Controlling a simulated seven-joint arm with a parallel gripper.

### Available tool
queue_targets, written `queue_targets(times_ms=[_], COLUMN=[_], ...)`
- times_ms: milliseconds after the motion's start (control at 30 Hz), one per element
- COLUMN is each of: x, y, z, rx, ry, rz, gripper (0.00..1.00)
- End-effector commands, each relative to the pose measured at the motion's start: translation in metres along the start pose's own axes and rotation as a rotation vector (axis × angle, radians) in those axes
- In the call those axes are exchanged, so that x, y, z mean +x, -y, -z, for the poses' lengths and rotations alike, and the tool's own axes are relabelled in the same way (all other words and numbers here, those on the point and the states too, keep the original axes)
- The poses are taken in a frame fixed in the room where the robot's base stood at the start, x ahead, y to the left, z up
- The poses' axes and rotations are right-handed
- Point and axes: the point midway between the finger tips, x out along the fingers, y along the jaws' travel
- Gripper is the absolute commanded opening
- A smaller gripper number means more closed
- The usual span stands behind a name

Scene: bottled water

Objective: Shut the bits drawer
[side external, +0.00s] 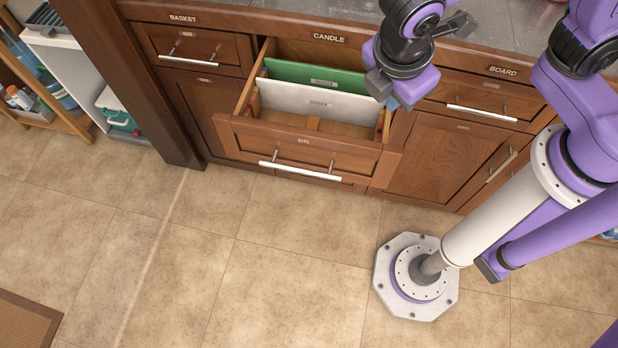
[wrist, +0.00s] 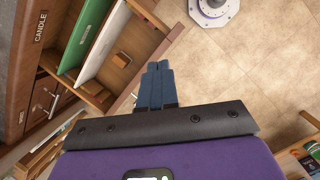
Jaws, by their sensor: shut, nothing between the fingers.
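The bits drawer (side external: 303,150) is pulled well out of the cabinet, with its label on the wooden front and a white bar handle (side external: 299,172) below. Inside stand a green divider (side external: 310,76) and a white divider (side external: 300,101). In the wrist view the open drawer (wrist: 122,60) shows at the upper left. My gripper (side external: 392,103) is above the drawer's right rear side in the side view. Its blue-grey fingers (wrist: 158,66) are together and empty in the wrist view, overlapping the drawer's edge there. I cannot tell whether they touch it.
The basket drawer (side external: 185,47) at the left and the board drawer (side external: 485,100) at the right are closed. The stone countertop (side external: 290,10) runs above. The tiled floor (side external: 180,270) in front of the drawer is clear. A wooden shelf unit (side external: 60,110) stands at the far left.

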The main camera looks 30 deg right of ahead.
Motion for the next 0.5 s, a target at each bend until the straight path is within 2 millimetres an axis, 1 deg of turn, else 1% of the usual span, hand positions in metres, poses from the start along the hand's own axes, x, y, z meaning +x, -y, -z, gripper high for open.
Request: queue_targets(times_ms=[33, 100, 233, 400, 500], x=[0.005, 0.011, 0.026, 0.051, 0.067], y=[-0.002, -0.006, -0.006, 0.004, 0.013], z=[0.022, 0.05, 0.1, 0.163, 0.192], rx=[-0.057, -0.132, -0.271, -0.449, -0.54], ry=[0.031, 0.068, 0.139, 0.231, 0.28], rz=[-0.017, -0.042, -0.088, -0.148, -0.179], gripper=[0.0, 0.0, 0.0, 0.0, 0.0])
